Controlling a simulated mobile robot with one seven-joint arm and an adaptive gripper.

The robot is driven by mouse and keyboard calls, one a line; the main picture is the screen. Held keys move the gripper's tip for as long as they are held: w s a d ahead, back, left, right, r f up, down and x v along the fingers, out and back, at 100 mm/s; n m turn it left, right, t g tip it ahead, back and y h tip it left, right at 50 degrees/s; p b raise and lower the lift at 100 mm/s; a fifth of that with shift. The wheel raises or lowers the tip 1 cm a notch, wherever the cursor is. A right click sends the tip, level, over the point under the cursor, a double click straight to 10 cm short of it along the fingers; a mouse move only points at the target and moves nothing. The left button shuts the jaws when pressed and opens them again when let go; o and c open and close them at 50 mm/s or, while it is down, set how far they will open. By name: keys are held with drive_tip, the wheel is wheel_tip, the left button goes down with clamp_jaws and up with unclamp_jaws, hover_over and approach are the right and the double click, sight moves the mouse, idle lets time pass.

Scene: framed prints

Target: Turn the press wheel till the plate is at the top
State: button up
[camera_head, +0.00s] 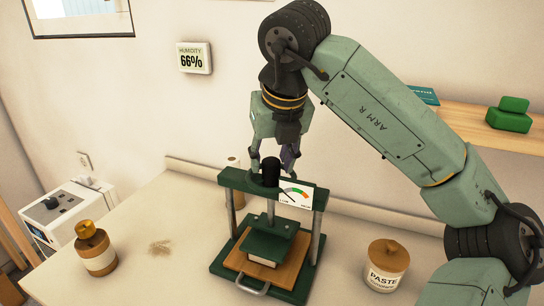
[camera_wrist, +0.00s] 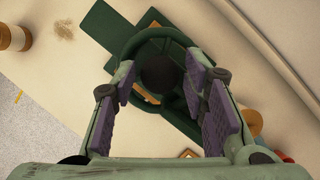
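The green press stands on the table; its top beam (camera_head: 235,180) rests on two metal posts. Its dark green plate (camera_head: 268,240) is low, just over a pale block (camera_head: 262,262) on the wooden board (camera_head: 240,262). A dial card (camera_head: 295,194) hangs at the beam's right. The press wheel (camera_wrist: 126,45) shows in the wrist view as a green ring around a black hub (camera_wrist: 160,72); the hub also shows above the beam (camera_head: 270,172). My gripper (camera_head: 274,160) is over the wheel, its purple-padded fingers (camera_wrist: 160,105) apart with the hub between them. I cannot tell whether they touch the wheel.
A paste jar (camera_head: 386,266) stands right of the press and a brown-capped jar (camera_head: 96,250) to the left. A pale cylinder (camera_head: 233,164) stands behind. A shelf (camera_head: 470,123) holds a green box (camera_head: 509,115) at the right. The table's left part is mostly clear.

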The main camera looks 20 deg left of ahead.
drive_tip(key=c, duration=0.9)
drive_tip(key=shift+o, duration=0.2)
drive_tip(key=shift+n, duration=0.4)
drive_tip(key=shift+w+d+n+g+y, duration=0.1)
drive_tip(key=shift+n+g+y, duration=0.25)
drive_tip(key=shift+n, duration=0.65)
drive_tip(key=n+g+y, duration=0.1)
drive_tip(key=n, duration=0.2)
drive_tip(key=shift+w+r+n, duration=0.1)
drive_tip(key=shift+n, duration=0.3)
drive_tip(key=n+g, duration=0.1)
drive_tip(key=n, duration=0.2)
drive_tip(key=shift+w+g, duration=0.1)
drive_tip(key=shift+g, duration=0.25)
drive_tip(key=shift+n+g, duration=0.6)
drive_tip(key=shift+n, duration=1.5)
